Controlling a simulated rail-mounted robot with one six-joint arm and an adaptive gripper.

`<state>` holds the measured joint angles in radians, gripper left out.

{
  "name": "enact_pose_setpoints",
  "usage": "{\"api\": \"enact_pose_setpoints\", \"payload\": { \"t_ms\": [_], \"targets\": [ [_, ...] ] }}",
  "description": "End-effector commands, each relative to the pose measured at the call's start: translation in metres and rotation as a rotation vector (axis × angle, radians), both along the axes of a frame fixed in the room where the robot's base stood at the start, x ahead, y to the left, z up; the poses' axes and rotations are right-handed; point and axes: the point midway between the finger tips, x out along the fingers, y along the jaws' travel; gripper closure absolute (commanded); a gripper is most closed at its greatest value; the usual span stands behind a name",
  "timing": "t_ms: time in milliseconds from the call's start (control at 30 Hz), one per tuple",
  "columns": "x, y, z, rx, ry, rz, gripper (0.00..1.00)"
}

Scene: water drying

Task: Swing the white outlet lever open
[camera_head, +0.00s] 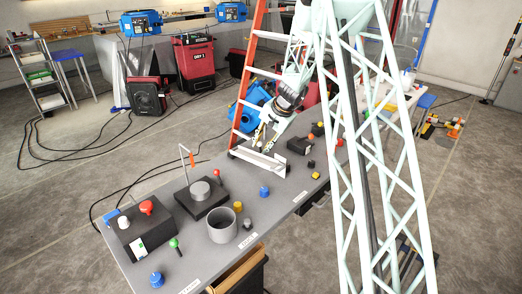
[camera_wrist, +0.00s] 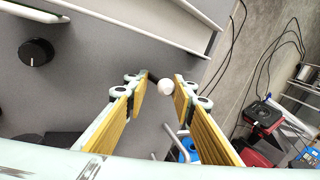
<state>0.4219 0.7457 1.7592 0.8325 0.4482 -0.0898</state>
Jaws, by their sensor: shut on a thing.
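My gripper (camera_head: 262,138) reaches down over the far half of the grey table, just above a white L-shaped piece. In the wrist view my gripper (camera_wrist: 160,88) has its two yellow-padded fingers on either side of a small white round knob (camera_wrist: 166,87), the visible end of the white outlet lever. The fingers are shut on it. The rest of the lever is hidden from the wrist view. In the head view the lever is too small to tell apart from the white piece (camera_head: 262,162).
A black knob (camera_wrist: 36,52) shows in the wrist view. An orange ladder (camera_head: 247,85) stands behind the table.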

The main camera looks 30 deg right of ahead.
Motion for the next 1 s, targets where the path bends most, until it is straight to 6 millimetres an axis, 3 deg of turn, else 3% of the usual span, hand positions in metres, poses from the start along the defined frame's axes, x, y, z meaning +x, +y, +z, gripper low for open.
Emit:
{"api": "enact_pose_setpoints", "payload": {
  "t_ms": [1000],
  "targets": [
    [-0.0065, -0.0013, 0.0000, 0.056, -0.170, 0.000, 0.87]
  ]
}}
